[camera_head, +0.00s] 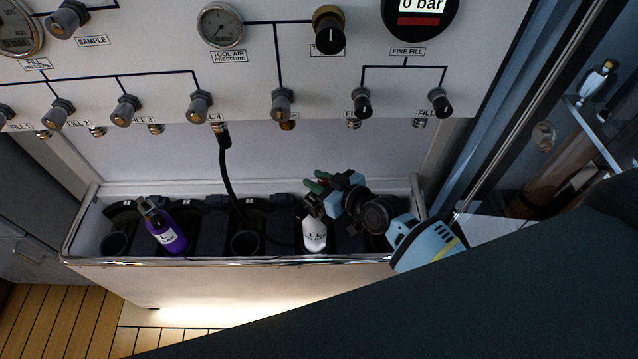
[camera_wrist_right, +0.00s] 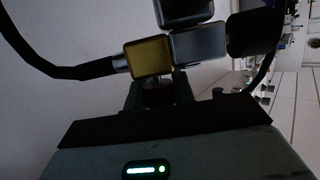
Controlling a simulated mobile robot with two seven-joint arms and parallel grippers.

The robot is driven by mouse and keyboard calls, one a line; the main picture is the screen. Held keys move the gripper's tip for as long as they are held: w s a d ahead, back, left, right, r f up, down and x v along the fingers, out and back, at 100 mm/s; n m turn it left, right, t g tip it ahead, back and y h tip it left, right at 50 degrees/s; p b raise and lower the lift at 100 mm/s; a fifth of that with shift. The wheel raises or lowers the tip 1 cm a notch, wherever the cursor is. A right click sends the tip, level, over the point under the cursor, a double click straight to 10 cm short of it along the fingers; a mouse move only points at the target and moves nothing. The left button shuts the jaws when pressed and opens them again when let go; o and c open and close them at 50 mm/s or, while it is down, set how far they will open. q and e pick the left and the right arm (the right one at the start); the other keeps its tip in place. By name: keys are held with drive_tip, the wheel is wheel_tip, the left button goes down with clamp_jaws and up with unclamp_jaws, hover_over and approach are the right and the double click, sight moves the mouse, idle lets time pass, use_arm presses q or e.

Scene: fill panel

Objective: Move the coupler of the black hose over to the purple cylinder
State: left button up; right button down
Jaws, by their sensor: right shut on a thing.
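The purple cylinder (camera_head: 168,237) stands tilted in the left part of the rack, its valve (camera_head: 148,208) uncovered on top. The black hose (camera_head: 225,172) hangs from the FILL 4 outlet and dips into the rack towards the white cylinder (camera_head: 314,234). My right gripper (camera_head: 317,185) is at the white cylinder's top. In the right wrist view, its green fingers (camera_wrist_right: 158,92) are shut on the coupler (camera_wrist_right: 148,57), a yellowish block with the hose (camera_wrist_right: 60,70) entering from the left. A grey block (camera_wrist_right: 198,45) touches or nearly touches the coupler. Whether the coupler is still seated on the white cylinder is unclear. My left gripper is not in view.
The rack's front rail (camera_head: 200,261) runs below the cylinders. An empty round slot (camera_head: 245,243) lies between purple and white cylinders. The panel with gauges (camera_head: 220,25) and knobs (camera_head: 282,102) rises behind. A grey wall frame (camera_head: 500,110) bounds the right.

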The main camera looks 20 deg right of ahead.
drive_tip(key=shift+w+r, duration=0.1)
drive_tip(key=shift+r, duration=0.45)
drive_tip(key=r, duration=0.2)
drive_tip(key=p, duration=0.1)
drive_tip(key=shift+s+a+r, duration=0.3)
drive_tip(key=shift+r, duration=0.1)
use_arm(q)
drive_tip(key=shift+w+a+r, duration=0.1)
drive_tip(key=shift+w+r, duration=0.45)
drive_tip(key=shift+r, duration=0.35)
use_arm(e)
drive_tip(key=s+a+r, duration=0.1)
drive_tip(key=s+a, duration=0.8)
drive_tip(key=s, duration=0.2)
drive_tip(key=shift+s+a, duration=0.35)
drive_tip(key=shift+s, duration=0.05)
drive_tip(key=shift+r, duration=0.1)
